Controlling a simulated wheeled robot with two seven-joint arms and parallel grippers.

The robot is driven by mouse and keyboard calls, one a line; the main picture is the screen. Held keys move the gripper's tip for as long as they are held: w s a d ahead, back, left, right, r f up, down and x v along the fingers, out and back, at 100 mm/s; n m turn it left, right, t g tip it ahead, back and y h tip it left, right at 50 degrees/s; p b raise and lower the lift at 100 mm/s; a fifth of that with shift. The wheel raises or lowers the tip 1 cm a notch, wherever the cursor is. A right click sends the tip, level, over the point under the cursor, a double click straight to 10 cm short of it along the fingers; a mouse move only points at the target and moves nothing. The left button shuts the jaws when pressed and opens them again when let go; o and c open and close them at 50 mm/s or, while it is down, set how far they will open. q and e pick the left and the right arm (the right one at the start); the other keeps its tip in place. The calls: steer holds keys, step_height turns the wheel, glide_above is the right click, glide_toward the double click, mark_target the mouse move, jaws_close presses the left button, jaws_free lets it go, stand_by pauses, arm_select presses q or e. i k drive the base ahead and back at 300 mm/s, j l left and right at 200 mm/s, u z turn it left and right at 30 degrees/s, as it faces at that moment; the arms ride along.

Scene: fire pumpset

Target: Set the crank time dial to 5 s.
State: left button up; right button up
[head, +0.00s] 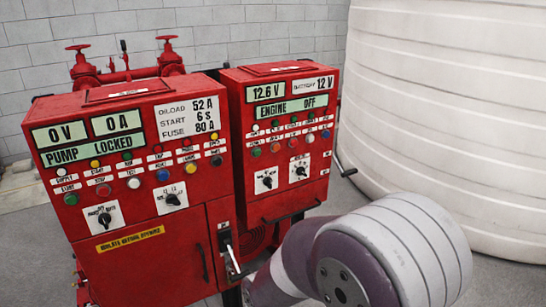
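The right red cabinet (288,213) has an engine panel with two black rotary dials on white plates, the left engine dial (267,181) and the right engine dial (300,171). The left red cabinet (140,150) has two more such dials, a lower one (104,218) and a higher one (173,199). The lettering around the dials is too small for me to tell which is the crank time dial or its setting. Neither of my grippers is in view. One of my arm links fills the lower right, in front of the right cabinet's lower part.
The left display (87,134) reads 0 V, 0 A, PUMP LOCKED; the right one (290,100) reads 12.6 V, ENGINE OFF. Lamps and buttons crowd both panels. A large white tank (440,110) stands at right.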

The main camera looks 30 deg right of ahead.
mark_target(300, 172)
steer(key=z, duration=1.25)
steer(key=i+l, duration=0.1)
steer(key=i, duration=0.55)
steer(key=i+l, duration=0.1)
steer(key=i, duration=0.6)
steer(key=u, duration=0.05)
